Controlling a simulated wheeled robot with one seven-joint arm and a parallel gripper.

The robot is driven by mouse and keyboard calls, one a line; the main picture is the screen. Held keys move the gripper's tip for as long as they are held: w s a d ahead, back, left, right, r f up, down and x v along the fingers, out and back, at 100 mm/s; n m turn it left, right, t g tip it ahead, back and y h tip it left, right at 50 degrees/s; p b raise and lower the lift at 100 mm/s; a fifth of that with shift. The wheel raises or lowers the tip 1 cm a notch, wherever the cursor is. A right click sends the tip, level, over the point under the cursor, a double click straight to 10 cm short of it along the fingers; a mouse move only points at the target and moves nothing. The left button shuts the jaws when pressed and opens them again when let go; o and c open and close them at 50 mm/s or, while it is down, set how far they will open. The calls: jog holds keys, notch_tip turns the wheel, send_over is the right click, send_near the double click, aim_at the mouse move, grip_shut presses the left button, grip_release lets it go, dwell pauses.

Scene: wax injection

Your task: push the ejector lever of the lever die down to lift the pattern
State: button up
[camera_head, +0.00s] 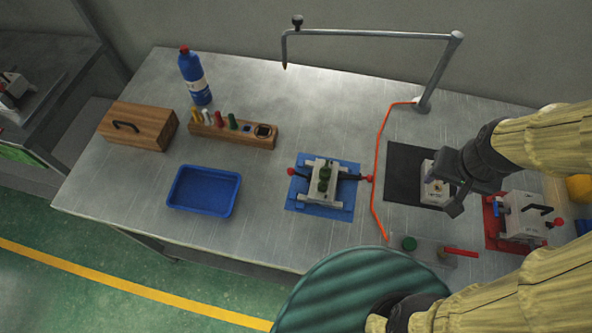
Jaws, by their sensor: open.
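A grey die on a blue plate (318,208) sits mid-table and looks like the lever die. Dark levers with red ball ends stick out of it, one red ball (291,171) at the left and one (369,178) at the right. A green pattern (325,174) shows on top of the die. My gripper (446,192) is to the right of this die, apart from its levers. It is open, over or beside a small pale block (430,188) on a black mat (404,165). My gripper partly hides that block, and I cannot tell whether they touch.
Another die (522,225) with a red ball stands on a red plate at the right. An orange hose (377,150) runs between blue plate and black mat. A blue tray (204,190), wooden rack (240,134), wooden box (137,125) and blue bottle (194,78) stand left. An overhead pipe (365,35) spans the back.

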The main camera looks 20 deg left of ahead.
jog(key=w+a+n, duration=0.1)
jog(key=a, duration=0.1)
jog(key=w+a+n, duration=0.1)
jog(key=a, duration=0.1)
jog(key=w+a+n+g, duration=0.1)
jog(key=a+n, duration=0.1)
jog(key=shift+a+f+p, duration=0.1)
jog(key=shift+f+p, duration=0.2)
grip_shut()
jog(key=n+g+h+p, duration=0.1)
jog(key=n+h+p, duration=0.15)
jog(key=n, duration=1.35)
send_near(289, 169)
jog(key=shift+s+a+f+b, duration=0.1)
jog(key=shift+f+b, duration=0.1)
jog(key=shift+b, duration=0.1)
jog(key=b+x, duration=0.6)
jog(key=x, duration=0.1)
